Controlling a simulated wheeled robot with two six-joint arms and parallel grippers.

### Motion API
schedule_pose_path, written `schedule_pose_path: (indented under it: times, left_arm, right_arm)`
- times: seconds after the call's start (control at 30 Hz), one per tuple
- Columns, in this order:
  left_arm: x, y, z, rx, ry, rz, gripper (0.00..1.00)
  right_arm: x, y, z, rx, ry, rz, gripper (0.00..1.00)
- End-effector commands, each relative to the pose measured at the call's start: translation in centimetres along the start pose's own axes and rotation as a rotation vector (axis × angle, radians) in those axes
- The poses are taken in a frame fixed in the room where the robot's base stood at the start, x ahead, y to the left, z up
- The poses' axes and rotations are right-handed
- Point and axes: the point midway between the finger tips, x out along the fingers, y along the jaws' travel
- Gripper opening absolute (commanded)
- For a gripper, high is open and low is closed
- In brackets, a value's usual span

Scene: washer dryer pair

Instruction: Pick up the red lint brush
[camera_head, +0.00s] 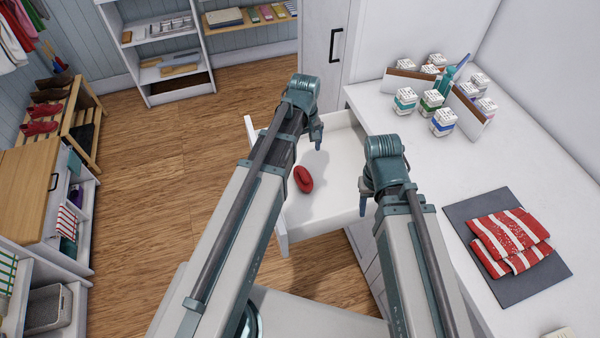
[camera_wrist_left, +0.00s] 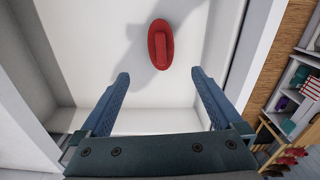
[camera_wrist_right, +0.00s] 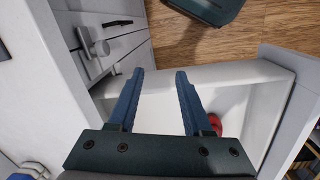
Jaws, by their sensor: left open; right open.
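The red lint brush (camera_head: 303,179) is a small oval with a raised handle, lying in an open white drawer (camera_head: 325,213). In the left wrist view the lint brush (camera_wrist_left: 160,45) lies on the drawer floor beyond my fingertips, untouched. My left gripper (camera_head: 317,141) is open and empty above the drawer, farther back than the brush. My right gripper (camera_head: 364,203) is open and empty near the drawer's right side. In the right wrist view only part of the brush (camera_wrist_right: 215,124) shows, beside the right finger, which hides the rest.
A white counter (camera_head: 415,165) borders the drawer on the right. It bears a grey mat (camera_head: 540,283) with folded red striped cloth (camera_head: 510,243), and several small containers (camera_head: 432,100) around a wooden-ended holder (camera_head: 410,80). The drawer floor around the brush is clear.

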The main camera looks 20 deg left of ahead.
Motion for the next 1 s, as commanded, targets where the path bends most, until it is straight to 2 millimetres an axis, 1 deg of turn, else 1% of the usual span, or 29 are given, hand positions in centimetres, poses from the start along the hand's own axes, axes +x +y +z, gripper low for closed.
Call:
schedule_pose_path:
  times: [0.17, 0.27, 0.6, 0.7, 0.8, 1.0]
  left_arm:
    - [1.1, 0.0, 0.0, 0.002, 0.000, 0.000, 1.00]
    - [2.3, 0.0, 0.0, 0.003, 0.000, 0.000, 1.00]
    - [7.0, 0.0, 0.1, 0.004, 0.000, 0.000, 1.00]
    - [8.2, 0.0, 0.1, 0.004, 0.000, 0.000, 1.00]
    - [8.7, 0.0, 0.1, 0.004, 0.000, 0.000, 1.00]
    - [8.7, 0.0, 0.1, 0.004, 0.000, 0.000, 1.00]
  right_arm:
    - [1.1, -0.1, -0.1, 0.000, 0.000, 0.000, 0.50]
    - [2.3, -0.2, -0.1, 0.000, 0.000, 0.000, 0.50]
    - [7.0, -0.7, -0.4, 0.000, 0.000, 0.000, 0.50]
    - [8.2, -0.8, -0.5, 0.000, 0.000, 0.000, 0.50]
    - [8.7, -0.8, -0.5, 0.000, 0.000, 0.000, 0.50]
    - [8.6, -0.8, -0.5, 0.000, 0.000, 0.000, 0.50]
